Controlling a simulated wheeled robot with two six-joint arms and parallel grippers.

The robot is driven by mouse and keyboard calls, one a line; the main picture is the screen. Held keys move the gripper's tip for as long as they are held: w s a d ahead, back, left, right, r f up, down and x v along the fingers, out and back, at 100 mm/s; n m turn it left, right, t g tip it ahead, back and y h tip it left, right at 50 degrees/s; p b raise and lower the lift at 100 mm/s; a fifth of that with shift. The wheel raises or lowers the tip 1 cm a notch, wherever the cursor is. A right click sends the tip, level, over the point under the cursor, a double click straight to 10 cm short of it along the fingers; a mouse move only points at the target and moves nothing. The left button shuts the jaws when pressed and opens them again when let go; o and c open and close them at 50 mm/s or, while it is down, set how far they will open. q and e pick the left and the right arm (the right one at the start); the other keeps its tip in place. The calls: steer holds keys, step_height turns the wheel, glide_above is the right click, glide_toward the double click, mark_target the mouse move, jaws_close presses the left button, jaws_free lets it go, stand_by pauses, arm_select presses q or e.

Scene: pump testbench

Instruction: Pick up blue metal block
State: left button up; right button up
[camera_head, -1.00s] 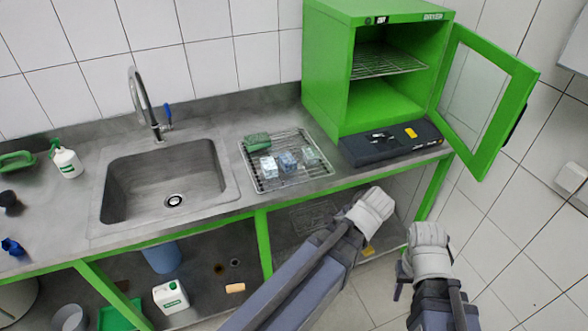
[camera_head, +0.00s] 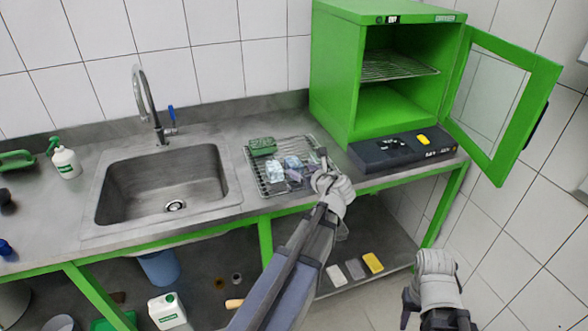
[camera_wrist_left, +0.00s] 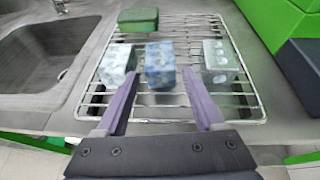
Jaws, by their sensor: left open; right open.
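The blue metal block (camera_wrist_left: 160,66) lies on a wire rack (camera_wrist_left: 104,100) between a pale block (camera_wrist_left: 116,66) on its left and a pale grey-green block with round marks (camera_wrist_left: 220,62) on its right. In the head view the blue block (camera_head: 293,164) is close to my left gripper (camera_head: 309,165). In the left wrist view my left gripper (camera_wrist_left: 159,80) is open, and the blue block appears between its fingertips. The fingers do not grip it; whether they touch it I cannot tell. My right gripper (camera_head: 412,298) is open and empty, low in front of the counter.
A green block (camera_head: 262,146) lies at the rack's back. The sink (camera_head: 165,185) is to the left. The green oven (camera_head: 335,80) with its open door (camera_head: 490,90) and a dark box (camera_head: 400,150) are to the right. A green-framed counter edge runs in front.

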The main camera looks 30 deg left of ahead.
mark_target(294, 166)
arm_select(q)
steer(key=b+x, duration=0.2)
steer(key=x, duration=0.5)
steer(key=shift+w+f, duration=0.1)
steer(key=shift+f, duration=0.05)
steer(key=shift+c, duration=0.3)
jaws_close()
